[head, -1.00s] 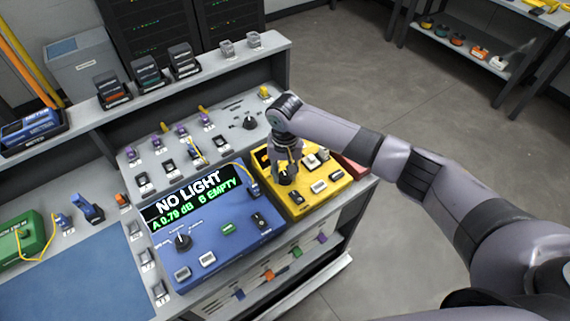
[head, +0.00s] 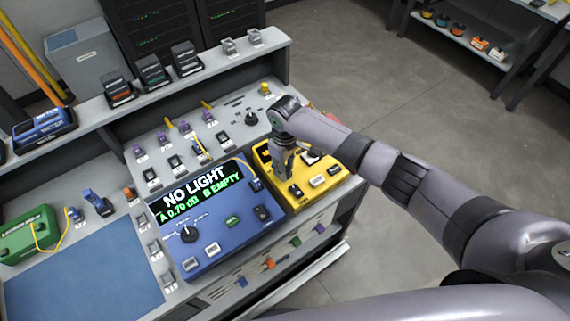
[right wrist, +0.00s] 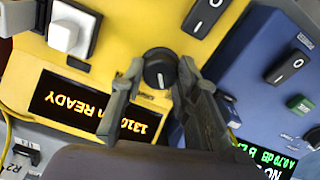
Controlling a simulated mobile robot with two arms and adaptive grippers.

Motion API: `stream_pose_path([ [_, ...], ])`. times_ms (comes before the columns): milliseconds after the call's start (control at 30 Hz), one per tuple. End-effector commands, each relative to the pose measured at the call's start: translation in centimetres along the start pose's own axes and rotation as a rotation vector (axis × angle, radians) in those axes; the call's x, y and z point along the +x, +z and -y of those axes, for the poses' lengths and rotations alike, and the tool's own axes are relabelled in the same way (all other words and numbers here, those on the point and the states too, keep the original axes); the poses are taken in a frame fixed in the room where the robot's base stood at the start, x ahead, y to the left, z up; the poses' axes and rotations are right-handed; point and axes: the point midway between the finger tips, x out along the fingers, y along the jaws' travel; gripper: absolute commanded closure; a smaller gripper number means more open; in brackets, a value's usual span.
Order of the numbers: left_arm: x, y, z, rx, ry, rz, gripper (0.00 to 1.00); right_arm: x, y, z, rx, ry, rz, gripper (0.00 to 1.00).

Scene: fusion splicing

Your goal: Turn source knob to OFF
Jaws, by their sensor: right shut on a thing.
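The yellow source box (head: 330,187) stands at the right end of the bench, with its black round knob (head: 295,190) just under my right gripper (head: 286,172). In the right wrist view the knob (right wrist: 160,68) sits between the two fingers of my right gripper (right wrist: 160,75), which are shut on its sides. A white pointer mark shows on the knob's face; its position label cannot be read. The source's display (right wrist: 95,108) shows orange text with "1310" and "READY". My left gripper is not in view.
A blue meter (head: 215,225) beside the source shows "NO LIGHT", "A 0.79 dB" and "B EMPTY". It has its own black knob (head: 188,234). A green box (head: 30,232) and a blue mat (head: 85,270) lie to the left. Open floor (head: 440,110) is at the right.

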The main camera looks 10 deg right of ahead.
Motion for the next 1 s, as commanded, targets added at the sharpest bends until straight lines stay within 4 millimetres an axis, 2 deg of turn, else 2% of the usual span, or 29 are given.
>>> stream_pose_path([
  [367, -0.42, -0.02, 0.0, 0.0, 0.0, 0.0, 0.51, 0.01, -0.01, 0.09, -0.147, -0.001, 0.0, 0.99],
  [867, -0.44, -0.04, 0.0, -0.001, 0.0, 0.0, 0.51, 0.02, -0.03, 0.1, -0.167, -0.001, -0.001, 0.99],
  [900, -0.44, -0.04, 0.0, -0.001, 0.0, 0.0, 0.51, 0.02, -0.03, 0.1, -0.167, -0.001, -0.001, 0.7],
  [1000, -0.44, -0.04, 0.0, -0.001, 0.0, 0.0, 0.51, 0.01, -0.03, 0.09, -0.166, -0.001, -0.001, 0.64],
])
